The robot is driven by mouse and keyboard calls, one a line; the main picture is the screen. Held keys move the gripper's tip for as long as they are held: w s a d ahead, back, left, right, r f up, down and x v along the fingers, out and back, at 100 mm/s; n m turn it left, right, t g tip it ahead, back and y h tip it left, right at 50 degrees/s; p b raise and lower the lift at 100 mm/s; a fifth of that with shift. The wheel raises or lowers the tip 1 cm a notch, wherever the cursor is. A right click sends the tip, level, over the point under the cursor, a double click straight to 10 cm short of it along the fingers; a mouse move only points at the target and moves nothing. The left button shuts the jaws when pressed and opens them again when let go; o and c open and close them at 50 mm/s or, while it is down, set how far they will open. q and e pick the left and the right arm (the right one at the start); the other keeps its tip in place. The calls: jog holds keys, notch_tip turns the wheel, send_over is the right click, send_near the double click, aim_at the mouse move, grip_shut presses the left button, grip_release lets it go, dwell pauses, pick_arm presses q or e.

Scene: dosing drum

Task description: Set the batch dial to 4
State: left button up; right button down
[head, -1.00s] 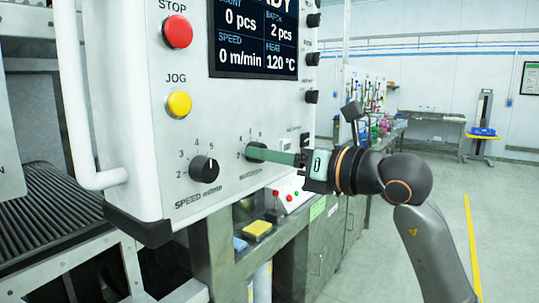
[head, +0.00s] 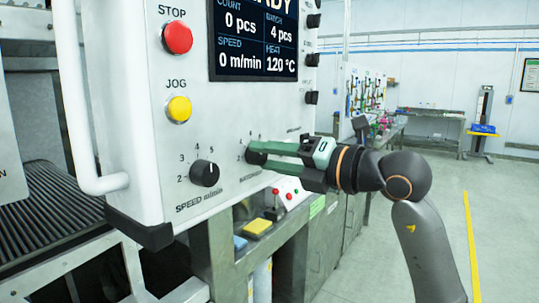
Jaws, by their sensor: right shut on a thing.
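The batch dial (head: 256,153) is a black knob low on the white control panel (head: 215,120). My right gripper (head: 268,151) reaches it from the right, with its green fingers shut on the knob and hiding part of it and its scale. The display (head: 254,42) above reads BATCH 4 pcs, COUNT 0 pcs, SPEED 0 m/min and HEAT 120 °C. My left gripper is not in view.
The speed dial (head: 205,173) sits left of the batch dial. A red STOP button (head: 177,38) and a yellow JOG button (head: 179,109) are above it. A white tube handle (head: 78,100) runs down the panel's left side. Open floor lies to the right.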

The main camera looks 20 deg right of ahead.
dwell(0.3)
jog(key=shift+c, duration=2)
grip_release()
jog(key=b+v, duration=0.3)
jog(key=v, duration=0.9)
jog(key=shift+s+d, duration=0.2)
jog(key=shift+d, duration=0.05)
